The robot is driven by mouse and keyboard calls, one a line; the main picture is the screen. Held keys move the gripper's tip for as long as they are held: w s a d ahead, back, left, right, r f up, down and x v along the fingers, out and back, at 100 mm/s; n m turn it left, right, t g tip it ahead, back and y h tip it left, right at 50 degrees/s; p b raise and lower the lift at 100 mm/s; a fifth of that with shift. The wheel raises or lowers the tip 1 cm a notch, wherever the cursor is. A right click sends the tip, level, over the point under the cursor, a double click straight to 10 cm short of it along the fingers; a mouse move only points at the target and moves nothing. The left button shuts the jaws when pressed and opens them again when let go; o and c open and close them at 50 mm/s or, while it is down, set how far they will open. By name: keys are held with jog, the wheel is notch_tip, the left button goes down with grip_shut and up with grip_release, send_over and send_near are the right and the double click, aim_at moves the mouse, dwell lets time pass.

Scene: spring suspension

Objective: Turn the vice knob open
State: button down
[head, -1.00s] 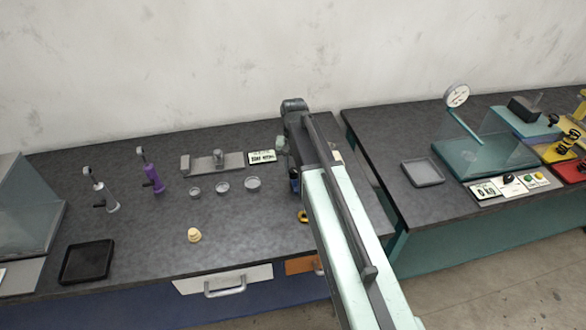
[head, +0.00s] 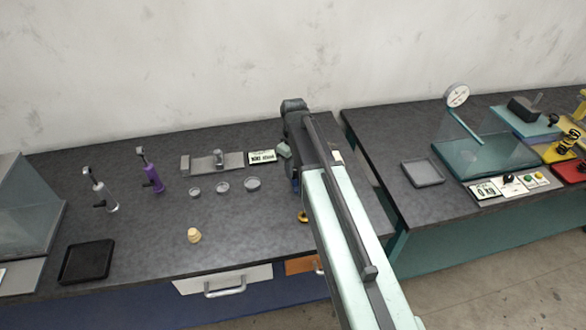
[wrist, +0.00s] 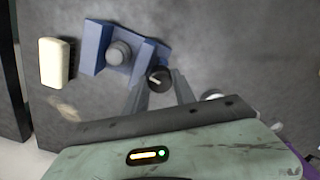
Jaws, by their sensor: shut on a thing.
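The blue vice (wrist: 142,52) lies on the dark bench top in the upper middle of the wrist view. It has a round grey part (wrist: 119,53) between its blue blocks. A black round knob (wrist: 159,79) with a pale line across its face is at the vice's lower right end. My gripper (wrist: 160,88) has its two grey fingers on either side of this knob, shut on it. In the head view my own arm hides most of the vice and the knob.
In the head view, several small grey dishes (head: 223,186), a label card (head: 262,157) and a yellow ring (head: 303,216) are near my arm. A gap separates the two benches.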

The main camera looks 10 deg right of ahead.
jog(key=shift+n, duration=0.8)
jog(key=c, duration=1)
grip_release()
jog(key=shift+c, duration=0.2)
notch_tip(320, 180, up, 8)
jog(key=p, duration=0.8)
jog(key=shift+f, duration=0.1)
jog(key=shift+f, duration=0.1)
